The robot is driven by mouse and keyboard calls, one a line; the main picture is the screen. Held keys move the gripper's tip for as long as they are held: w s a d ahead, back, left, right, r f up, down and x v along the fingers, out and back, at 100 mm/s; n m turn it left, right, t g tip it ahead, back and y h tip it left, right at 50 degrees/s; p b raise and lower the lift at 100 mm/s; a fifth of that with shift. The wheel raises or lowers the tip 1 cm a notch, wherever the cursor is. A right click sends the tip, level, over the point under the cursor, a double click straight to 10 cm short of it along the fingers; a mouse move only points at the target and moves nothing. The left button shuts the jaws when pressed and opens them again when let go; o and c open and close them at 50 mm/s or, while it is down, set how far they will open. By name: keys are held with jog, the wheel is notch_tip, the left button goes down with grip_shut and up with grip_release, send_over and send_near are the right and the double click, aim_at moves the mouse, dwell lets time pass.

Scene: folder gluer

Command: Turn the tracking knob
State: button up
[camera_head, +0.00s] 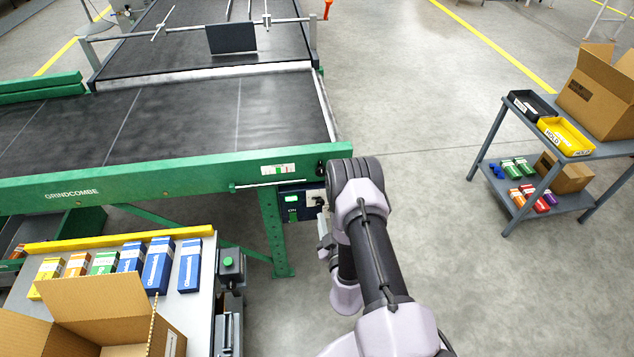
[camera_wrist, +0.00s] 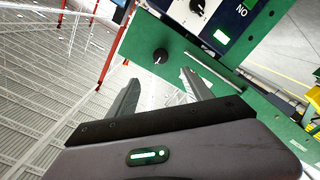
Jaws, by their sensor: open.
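In the wrist view a round black knob (camera_wrist: 160,56) with a light pointer mark sits on a green machine plate (camera_wrist: 136,42). My gripper (camera_wrist: 159,84) is open and empty, its two fingers pointing towards this knob and apart from it. No readable label shows which one is the tracking knob. In the head view the dark blue control box (camera_head: 290,203) hangs under the green beam's right end, and my arm covers part of it and most of my gripper.
The green beam (camera_head: 150,178) borders the dark belt (camera_head: 180,115). A table with small cartons and an open cardboard box (camera_head: 95,310) stands at lower left. A grey cart (camera_head: 486,135) with trays and boxes stands at right. The floor (camera_head: 425,130) between is clear.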

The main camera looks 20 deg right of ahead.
aim_at(322, 173)
jog(key=b+x, duration=0.4)
jog(key=x, duration=1.1)
jog(key=shift+w+f, duration=0.15)
jog(key=shift+w, duration=0.05)
jog(key=shift+w+d, duration=0.15)
jog(key=shift+w, duration=0.25)
grip_shut()
jog(key=shift+n, duration=0.3)
jog(key=n, duration=1.2)
jog(key=shift+b, duration=0.35)
jog(key=shift+n, duration=0.3)
